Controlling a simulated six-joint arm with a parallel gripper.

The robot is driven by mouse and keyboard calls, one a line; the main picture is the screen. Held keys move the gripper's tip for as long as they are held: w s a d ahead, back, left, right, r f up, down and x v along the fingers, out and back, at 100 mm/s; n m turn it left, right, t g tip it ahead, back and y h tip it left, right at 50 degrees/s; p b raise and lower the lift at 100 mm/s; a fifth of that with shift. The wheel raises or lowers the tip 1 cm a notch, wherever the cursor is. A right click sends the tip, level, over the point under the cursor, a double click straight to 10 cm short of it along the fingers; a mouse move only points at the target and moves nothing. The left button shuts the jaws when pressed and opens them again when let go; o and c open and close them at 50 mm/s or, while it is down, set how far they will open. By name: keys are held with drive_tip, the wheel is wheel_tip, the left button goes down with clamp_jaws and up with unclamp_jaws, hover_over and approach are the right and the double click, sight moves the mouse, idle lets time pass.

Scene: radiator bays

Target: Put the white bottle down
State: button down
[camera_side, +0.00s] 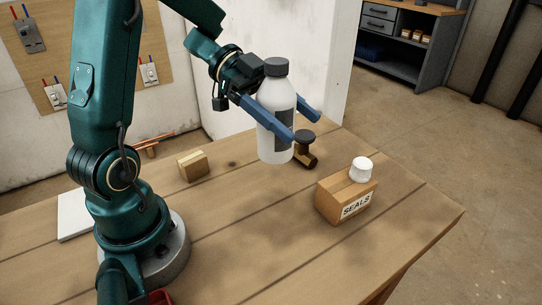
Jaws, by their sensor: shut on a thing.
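The white bottle (275,145) has a dark grey cap and a dark label. It is upright between the two blue fingers of my gripper (290,122), which is shut on it. Its bottom looks to be a little above the wooden table (230,235), but the exact gap is hard to tell. The near finger crosses the front of the bottle, and the far finger shows to its right.
A brass fitting with a dark knob (306,150) stands just right of the bottle. A box marked SEALS (335,202) with a white cap-like piece (360,170) on top is at the right. A small wooden block (193,165) lies left. The front middle of the table is clear.

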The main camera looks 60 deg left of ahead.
drive_tip(key=w+a+f+n+t, duration=0.15)
drive_tip(key=a+f, duration=0.25)
drive_tip(key=a, duration=0.9)
drive_tip(key=shift+y, duration=0.3)
drive_tip(key=shift+s+a+f, duration=0.1)
drive_tip(key=shift+a+f, duration=0.05)
drive_tip(key=shift+f, duration=1.9)
drive_tip(key=shift+a+f, duration=0.1)
drive_tip(key=shift+f, duration=1.9)
drive_tip(key=shift+f, duration=0.15)
unclamp_jaws()
drive_tip(key=shift+s+a+r, duration=0.1)
drive_tip(key=shift+a+r, duration=0.1)
drive_tip(key=shift+r, duration=0.05)
drive_tip(key=v, duration=0.7)
